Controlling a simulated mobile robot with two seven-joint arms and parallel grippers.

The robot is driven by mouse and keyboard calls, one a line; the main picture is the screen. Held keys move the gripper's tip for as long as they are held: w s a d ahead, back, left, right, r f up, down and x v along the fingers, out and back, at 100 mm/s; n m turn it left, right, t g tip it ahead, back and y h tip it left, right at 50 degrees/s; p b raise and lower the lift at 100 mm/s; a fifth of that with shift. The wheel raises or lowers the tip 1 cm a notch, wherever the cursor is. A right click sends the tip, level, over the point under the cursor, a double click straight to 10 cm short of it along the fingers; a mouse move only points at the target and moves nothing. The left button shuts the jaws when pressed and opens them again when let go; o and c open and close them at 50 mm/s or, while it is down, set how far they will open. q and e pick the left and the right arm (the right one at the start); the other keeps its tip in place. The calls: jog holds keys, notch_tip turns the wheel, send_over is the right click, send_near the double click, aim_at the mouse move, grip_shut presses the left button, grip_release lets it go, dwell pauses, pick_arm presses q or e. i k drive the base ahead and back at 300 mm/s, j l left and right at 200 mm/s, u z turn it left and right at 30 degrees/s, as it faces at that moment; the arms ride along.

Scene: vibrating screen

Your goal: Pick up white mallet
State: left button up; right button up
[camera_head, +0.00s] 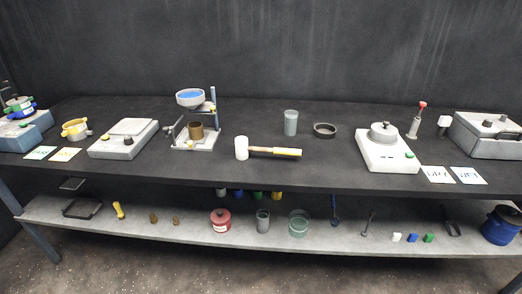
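A white mallet (242,148) lies on the dark tabletop near its front edge, at the middle of the head view. Its white head is on the left, and its handle (285,152) points right, ending in a yellow grip. Nothing covers it. Neither of my grippers shows in the head view.
The dark workbench (320,181) holds a stand with a blue-topped bowl (190,97) left of the mallet, a grey cup (290,122) and dark ring (324,130) behind it, and a white scale (388,157) to the right. A lower shelf (335,233) holds small items.

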aim_at(243, 148)
jog(key=u, duration=1.45)
jog(key=z, duration=1.3)
jog(key=i+l, duration=0.2)
jog(key=l, duration=0.2)
jog(key=i+l, duration=0.2)
jog(key=l, duration=0.15)
jog(key=i+l, duration=0.15)
jog(key=l, duration=0.25)
jog(key=i+l, duration=0.2)
jog(key=l, duration=0.15)
jog(key=i+l, duration=0.2)
jog(key=l, duration=0.2)
